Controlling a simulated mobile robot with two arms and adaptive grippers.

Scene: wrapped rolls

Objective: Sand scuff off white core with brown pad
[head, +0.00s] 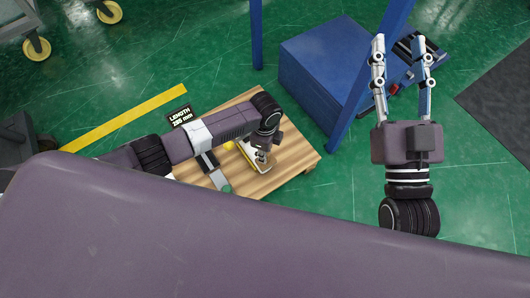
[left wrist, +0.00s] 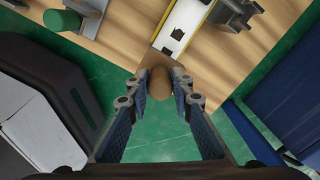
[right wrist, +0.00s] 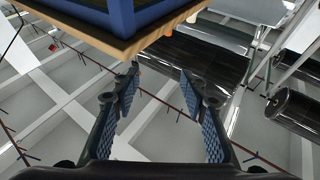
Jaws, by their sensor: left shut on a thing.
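My left gripper (left wrist: 161,80) is shut on a brown block with a rounded end (left wrist: 163,76), which appears to be the brown pad. The gripper is over the wooden table, and in the head view my own arm mostly hides it. A white piece with yellow edges (left wrist: 182,24) lies just beyond the fingertips, with dark marks on it. It looks like the white core and shows in part in the head view (head: 254,158). I cannot tell whether the pad touches it. My right gripper (head: 400,48) is open and empty, to the right of the table.
The wooden table (head: 291,160) also bears a grey item with a green end (head: 225,188) and a grey metal part (left wrist: 236,14). A black "LENGTH 280 mm" sign (head: 180,117) is at its far left. A blue box (head: 325,65) and blue posts (head: 257,35) stand behind.

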